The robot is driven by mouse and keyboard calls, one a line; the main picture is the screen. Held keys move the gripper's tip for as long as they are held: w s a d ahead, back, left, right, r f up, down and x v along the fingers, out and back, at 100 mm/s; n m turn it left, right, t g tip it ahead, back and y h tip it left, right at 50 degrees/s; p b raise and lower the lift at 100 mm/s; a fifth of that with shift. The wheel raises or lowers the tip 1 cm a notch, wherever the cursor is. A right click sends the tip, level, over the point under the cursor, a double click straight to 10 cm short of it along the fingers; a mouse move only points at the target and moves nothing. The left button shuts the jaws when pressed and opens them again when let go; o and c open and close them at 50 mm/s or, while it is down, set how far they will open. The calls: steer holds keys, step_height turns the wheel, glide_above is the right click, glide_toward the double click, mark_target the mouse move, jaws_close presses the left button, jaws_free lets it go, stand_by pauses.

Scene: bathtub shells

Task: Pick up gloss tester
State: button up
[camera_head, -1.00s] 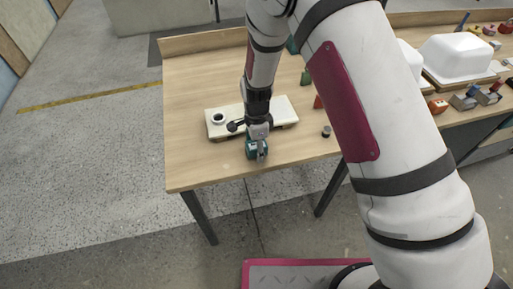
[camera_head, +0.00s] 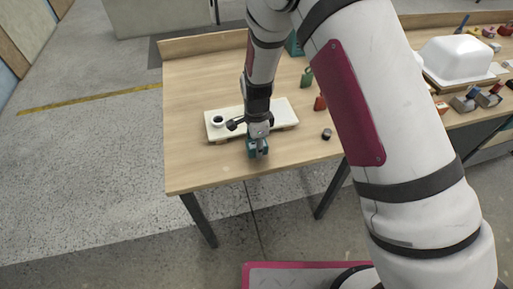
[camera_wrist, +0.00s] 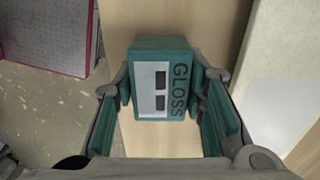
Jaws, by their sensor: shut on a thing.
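The gloss tester is a teal box with a pale panel, two dark windows and the word GLOSS; it shows in the wrist view (camera_wrist: 162,82) between my fingers. In the head view the gloss tester (camera_head: 258,149) is a small teal shape at the end of my arm, near the table's front edge. My gripper (camera_wrist: 168,95) is shut on the gloss tester, with a teal-padded finger on each side. In the head view my gripper (camera_head: 258,138) points down over the front of the table. I cannot tell whether the tester touches the tabletop.
A cream board (camera_head: 283,113) with a dark-rimmed ring (camera_head: 218,120) lies just behind my gripper. A small dark cylinder (camera_head: 326,134) stands to the right. A white tub shell (camera_head: 456,60) and several small tools are farther right. The table's left side (camera_head: 183,150) is clear.

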steer(key=shift+s+d+r, duration=0.1)
steer(key=shift+s+r, duration=0.15)
steer(key=shift+r, duration=0.3)
steer(key=shift+s+r, duration=0.2)
steer(key=shift+r, duration=0.3)
steer(key=s+d, duration=0.3)
steer(key=s, duration=0.4)
steer(key=s+d+r, duration=0.1)
steer(key=s+d, duration=0.2)
steer(key=s, duration=0.3)
steer(key=shift+s+r, duration=0.15)
steer(key=shift+s, duration=0.25)
